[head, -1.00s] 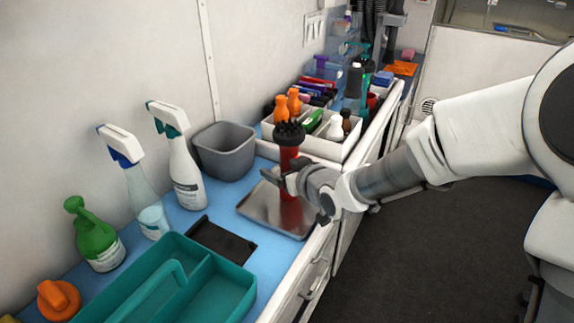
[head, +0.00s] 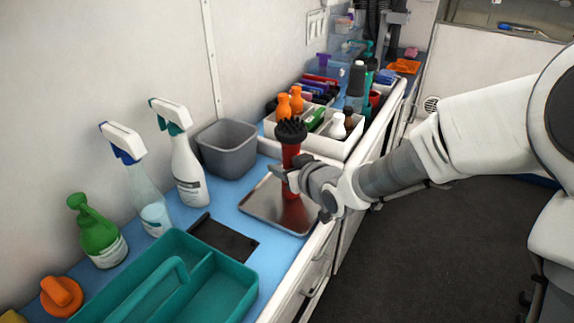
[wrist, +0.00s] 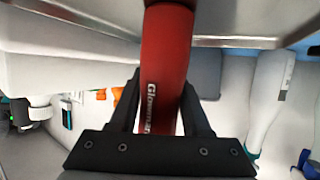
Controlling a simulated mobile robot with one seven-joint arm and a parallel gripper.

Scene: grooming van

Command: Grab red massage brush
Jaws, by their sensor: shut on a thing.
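The red massage brush (head: 291,158) has a dark bristled head at its top and stands upright over the metal tray (head: 262,208). My gripper (head: 287,178) is shut around its red handle from the right. In the wrist view the red handle (wrist: 166,65) lies between the two dark fingers of my gripper (wrist: 160,100), with white lettering on it. The lower end of the handle is partly hidden by my gripper in the head view, so I cannot tell whether it touches the tray.
A white divided bin (head: 353,143) with bottles stands behind the tray. A grey bin (head: 227,150), spray bottles (head: 185,165) and a teal caddy (head: 215,290) are to the left. A black flat item (head: 222,238) lies beside the tray. The counter's front edge is close.

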